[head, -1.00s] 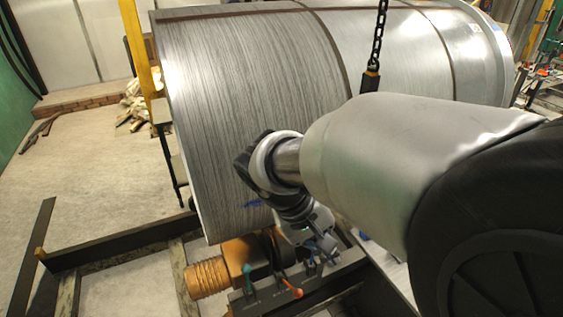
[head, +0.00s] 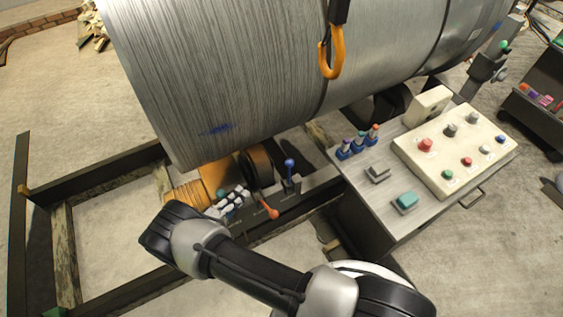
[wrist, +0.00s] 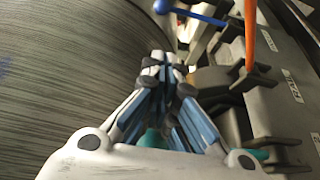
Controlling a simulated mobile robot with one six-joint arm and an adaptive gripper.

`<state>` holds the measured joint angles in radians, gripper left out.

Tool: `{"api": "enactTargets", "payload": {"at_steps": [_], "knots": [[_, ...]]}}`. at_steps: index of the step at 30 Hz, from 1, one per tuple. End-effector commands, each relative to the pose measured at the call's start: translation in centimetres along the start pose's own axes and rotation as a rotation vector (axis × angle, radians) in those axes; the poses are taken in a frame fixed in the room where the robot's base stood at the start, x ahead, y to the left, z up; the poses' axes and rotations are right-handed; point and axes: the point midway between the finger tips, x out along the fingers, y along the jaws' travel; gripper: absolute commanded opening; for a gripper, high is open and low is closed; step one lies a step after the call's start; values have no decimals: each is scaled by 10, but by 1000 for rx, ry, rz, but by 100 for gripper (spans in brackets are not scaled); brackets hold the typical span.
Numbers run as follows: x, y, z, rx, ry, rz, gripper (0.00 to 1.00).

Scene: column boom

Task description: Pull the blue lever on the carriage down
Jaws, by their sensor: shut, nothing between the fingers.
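The blue lever (head: 289,163) stands upright on the carriage (head: 315,183), with a round blue knob on top. In the wrist view the blue lever (wrist: 200,17) lies across the top, beyond my fingertips. My gripper (head: 240,193) is shut and empty, to the left of the blue lever and apart from it. In the wrist view my gripper (wrist: 161,62) has its fingertips together beside the large drum. An orange lever (head: 268,208) leans forward between my gripper and the blue lever. A teal lever (head: 221,193) is partly hidden by my gripper.
The large metal drum (head: 240,80) hangs close above the levers. An orange hook (head: 331,55) is in front of it. A control panel (head: 455,150) with several buttons and a bench with small blue-based switches (head: 358,140) stand at the right.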

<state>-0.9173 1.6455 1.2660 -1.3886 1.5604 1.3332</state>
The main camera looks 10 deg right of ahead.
Motion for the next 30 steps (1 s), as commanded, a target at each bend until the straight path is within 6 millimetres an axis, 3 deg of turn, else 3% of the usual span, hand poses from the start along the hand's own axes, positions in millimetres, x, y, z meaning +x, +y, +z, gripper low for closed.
{"api": "enactTargets", "payload": {"at_steps": [1, 6, 19, 23, 30], "knots": [[-5, -14, 2, -3, 35, 18, 0], [-13, -33, 4, 8, 100, 50, 0], [-11, -35, 5, 9, 105, 53, 0], [2, -34, 4, 8, 102, 53, 0], [50, -32, 0, 9, 99, 51, 0]]}}
